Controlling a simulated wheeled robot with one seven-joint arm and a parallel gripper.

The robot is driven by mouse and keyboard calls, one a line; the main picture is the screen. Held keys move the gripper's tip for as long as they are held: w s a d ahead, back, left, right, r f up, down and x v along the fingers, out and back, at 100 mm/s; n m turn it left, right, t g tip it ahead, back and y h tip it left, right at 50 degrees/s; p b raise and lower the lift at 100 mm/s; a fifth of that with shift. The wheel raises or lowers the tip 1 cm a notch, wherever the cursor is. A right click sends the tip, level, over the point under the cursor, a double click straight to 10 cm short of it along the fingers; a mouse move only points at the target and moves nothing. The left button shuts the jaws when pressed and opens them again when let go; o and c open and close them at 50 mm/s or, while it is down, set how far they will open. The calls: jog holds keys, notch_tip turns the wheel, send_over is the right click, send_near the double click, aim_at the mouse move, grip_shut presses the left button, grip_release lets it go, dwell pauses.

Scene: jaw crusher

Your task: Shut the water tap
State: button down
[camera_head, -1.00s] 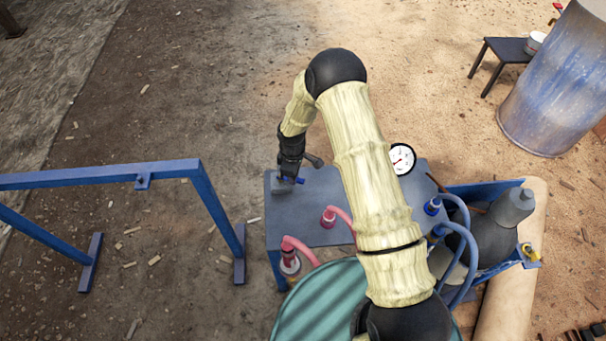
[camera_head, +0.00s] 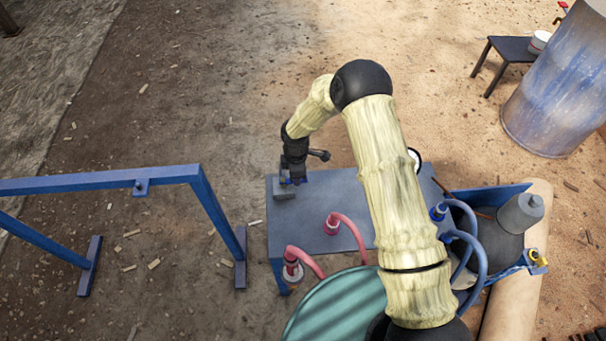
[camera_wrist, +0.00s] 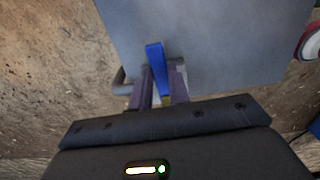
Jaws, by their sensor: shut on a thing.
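The water tap has a blue lever (camera_wrist: 156,62) and sits at the corner of the blue-grey table (camera_wrist: 215,45). In the wrist view my gripper (camera_wrist: 159,90) has one finger on each side of the lever and is shut on it. The lever's free end sticks out past the fingers over the table top. In the head view my gripper (camera_head: 292,178) is low at the table's far left corner, just above the tap's grey base (camera_head: 284,193). The gripper hides most of the lever there.
Blue hoses (camera_head: 468,245) and a grey machine (camera_head: 500,235) stand at the right. A blue frame (camera_head: 100,178) stands to the left. A gauge (camera_head: 415,158) is mostly hidden behind my arm.

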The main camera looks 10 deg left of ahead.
dwell(0.3)
jog(key=c, duration=1.3)
grip_release()
jog(key=shift+r, duration=0.1)
notch_tip(320, 180, up, 17)
jog(key=shift+r, duration=0.1)
jog(key=s+d+r+m+t+p, duration=0.1)
jog(key=s+d+r+m+p, duration=0.1)
jog(key=s+d+r+m, duration=0.3)
jog(key=s+d+r+m+p, duration=0.3)
jog(key=s+d+r+m, duration=0.3)
jog(key=d, duration=0.8)
jog(key=s+d+r+m+t+p, duration=0.1)
jog(key=s+d+r+m+p, duration=0.2)
jog(key=s+d+r+m, duration=0.2)
jog(key=shift+s+d+r+m+t, duration=0.1)
jog(key=shift+d+r+m, duration=0.3)
jog(key=shift+d+m, duration=0.45)
jog(key=shift+d+r+m+t, duration=0.1)
jog(key=shift+d+r+m, duration=0.3)
jog(key=shift+d+m, duration=0.4)
jog(key=shift+s+d+r+m+t, duration=0.1)
jog(key=shift+d+r+m, duration=0.4)
jog(key=shift+m, duration=0.55)
